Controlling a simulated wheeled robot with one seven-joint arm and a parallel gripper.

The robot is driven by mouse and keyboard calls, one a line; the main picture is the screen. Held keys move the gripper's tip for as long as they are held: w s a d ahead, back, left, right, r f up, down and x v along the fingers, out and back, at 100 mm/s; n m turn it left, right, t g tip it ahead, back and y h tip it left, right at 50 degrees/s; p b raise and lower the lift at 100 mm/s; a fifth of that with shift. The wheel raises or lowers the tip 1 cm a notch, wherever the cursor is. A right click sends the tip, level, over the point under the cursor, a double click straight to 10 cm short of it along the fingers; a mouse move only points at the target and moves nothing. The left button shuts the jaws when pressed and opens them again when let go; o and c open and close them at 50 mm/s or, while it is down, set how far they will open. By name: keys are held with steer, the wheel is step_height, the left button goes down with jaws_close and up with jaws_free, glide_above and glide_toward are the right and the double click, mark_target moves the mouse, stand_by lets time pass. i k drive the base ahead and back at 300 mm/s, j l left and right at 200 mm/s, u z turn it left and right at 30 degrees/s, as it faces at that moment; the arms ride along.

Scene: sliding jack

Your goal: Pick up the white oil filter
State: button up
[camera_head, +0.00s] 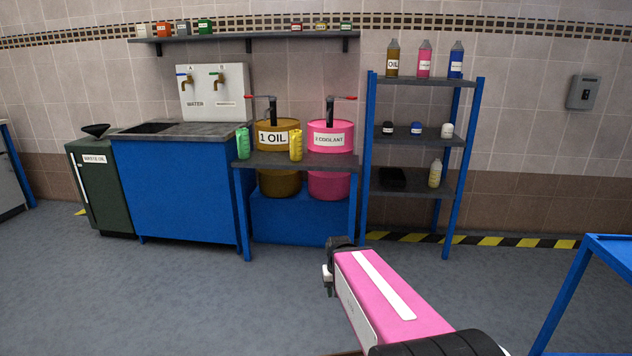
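The white oil filter (447,130) is a small white cylinder at the right end of the middle shelf of the blue-legged rack. A dark one (387,128) and a blue one (418,130) stand in the same row to its left. Part of my arm, a pink link with dark joints, reaches in from the lower right, well in front of the rack and apart from the filter. No gripper fingers can be made out.
The rack (420,80) holds labelled bottles on top, and a black item and a yellowish bottle (435,173) below. Oil (277,133) and coolant (330,137) drums stand to its left. A blue-framed table (612,252) edges in at right. The floor before the rack is mostly clear.

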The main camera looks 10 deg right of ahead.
mark_target(448, 132)
steer(key=i+l+z, duration=0.15)
steer(key=i+z, duration=0.3)
steer(key=i, duration=0.15)
steer(key=i+j+z, duration=0.1)
steer(key=i+z, duration=0.3)
steer(key=i, duration=0.2)
steer(key=i+j+z, duration=0.25)
steer(key=i+z, duration=0.2)
steer(key=i, duration=0.15)
